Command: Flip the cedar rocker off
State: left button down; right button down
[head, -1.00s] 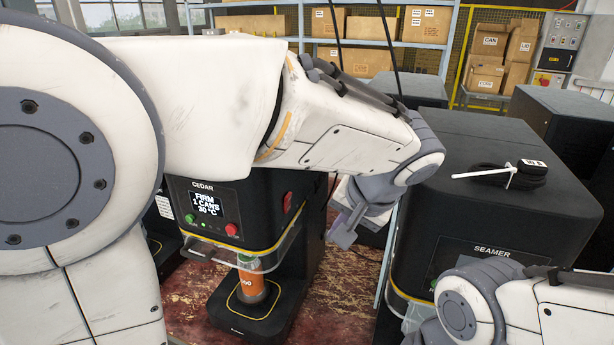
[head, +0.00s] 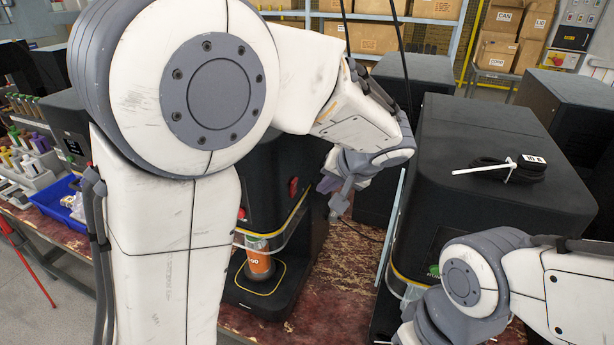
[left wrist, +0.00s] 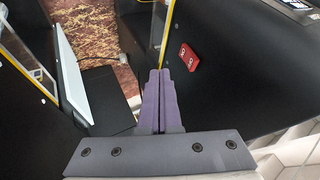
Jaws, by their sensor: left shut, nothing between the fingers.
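The cedar machine (head: 276,158) is a black unit left of centre in the head view, its front mostly hidden behind my left arm. Its red rocker (head: 293,188) is on the right side wall. In the left wrist view the rocker (left wrist: 189,57) is a small red block with pale marks, right of the fingertips; its on or off position is too small to tell. My left gripper (head: 338,210) is right of that wall, apart from the rocker. Its purple-grey fingers (left wrist: 160,74) are together and empty.
A black seamer (head: 485,200) stands at right with a coiled cable (head: 507,170) on top. An orange can (head: 260,262) sits on the cedar machine's base. A blue bin (head: 60,200) is at left. A narrow gap of worn red table (head: 345,275) lies between the machines.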

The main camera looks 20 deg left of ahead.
aim_at(295, 188)
pick_arm(q)
jog(key=a+p, duration=0.1)
jog(key=w+a+f+p, duration=0.1)
jog(key=a, duration=0.1)
jog(key=a+p, duration=0.1)
jog(key=a, duration=0.1)
jog(key=shift+w+a+f, duration=0.15)
jog(key=shift+a+f, duration=0.05)
jog(key=shift+f, duration=0.2)
